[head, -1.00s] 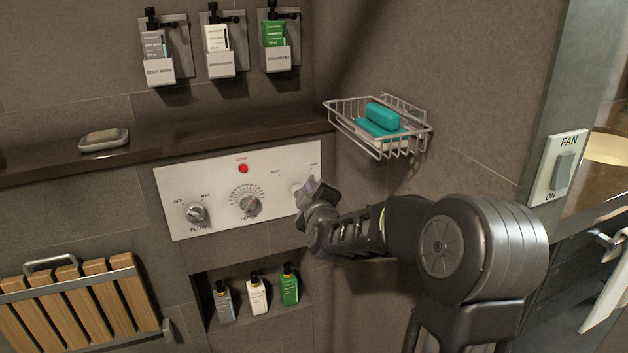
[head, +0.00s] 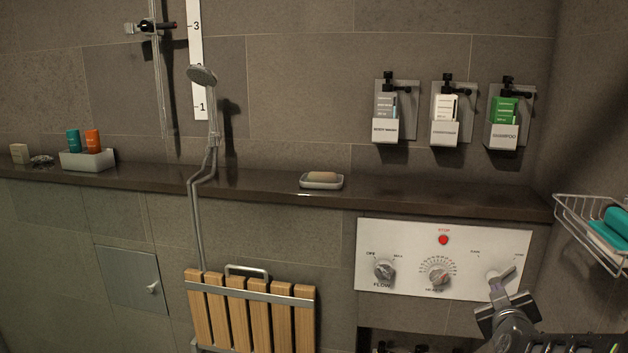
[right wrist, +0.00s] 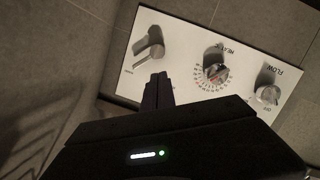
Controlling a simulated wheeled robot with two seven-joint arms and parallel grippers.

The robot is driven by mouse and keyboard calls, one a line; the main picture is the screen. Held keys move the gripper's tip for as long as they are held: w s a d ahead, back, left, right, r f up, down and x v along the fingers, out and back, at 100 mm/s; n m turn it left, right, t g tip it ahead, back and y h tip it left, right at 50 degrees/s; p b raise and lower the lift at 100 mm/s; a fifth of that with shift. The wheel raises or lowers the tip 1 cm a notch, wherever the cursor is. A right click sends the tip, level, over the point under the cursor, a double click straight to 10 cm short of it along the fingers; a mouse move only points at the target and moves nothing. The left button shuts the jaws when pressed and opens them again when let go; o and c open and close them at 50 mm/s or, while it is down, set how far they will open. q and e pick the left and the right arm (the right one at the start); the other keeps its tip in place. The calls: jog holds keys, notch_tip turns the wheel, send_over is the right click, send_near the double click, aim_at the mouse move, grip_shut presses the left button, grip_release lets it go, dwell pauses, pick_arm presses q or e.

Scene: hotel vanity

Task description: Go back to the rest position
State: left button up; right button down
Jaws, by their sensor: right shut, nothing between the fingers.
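My right gripper (head: 507,304) is at the lower right of the head view, in front of the lower right corner of the white control panel (head: 400,284). Its fingers are shut with nothing between them. The lever knob (head: 500,277) shows just above the fingertips; I cannot tell whether they touch. In the right wrist view the shut fingers (right wrist: 158,92) point towards the panel (right wrist: 185,32), just below the lever knob (right wrist: 149,48). My left gripper is not in view.
The wire soap basket (head: 590,232) is on the wall to the right. The dark ledge (head: 250,183) holds a soap dish (head: 321,181). The wooden folding seat (head: 250,310) and shower hose (head: 197,220) are left of the panel. Dispensers (head: 445,120) hang above.

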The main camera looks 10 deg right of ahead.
jog(key=s+a+f+m+g+y+p, duration=0.2)
jog(key=s+a+f+g+y+p, duration=0.15)
jog(key=a+f, duration=0.85)
jog(key=s+a+f+m+g+y+p, duration=0.15)
jog(key=a+f+y, duration=0.25)
jog(key=a+f, duration=0.8)
jog(key=s+a+f+g+y+p, duration=0.2)
jog(key=s+a+f+g+p, duration=0.1)
jog(key=s+a, duration=0.5)
jog(key=s+a+f+g+y+p, duration=0.1)
jog(key=s+a+f+g+p, duration=0.2)
jog(key=s+a, duration=0.6)
jog(key=s+f+g, duration=0.2)
jog(key=s, duration=0.4)
jog(key=shift+f+n+y, duration=0.35)
jog(key=shift+s, duration=0.1)
jog(key=shift+s+d, duration=0.35)
jog(key=shift+d, duration=0.05)
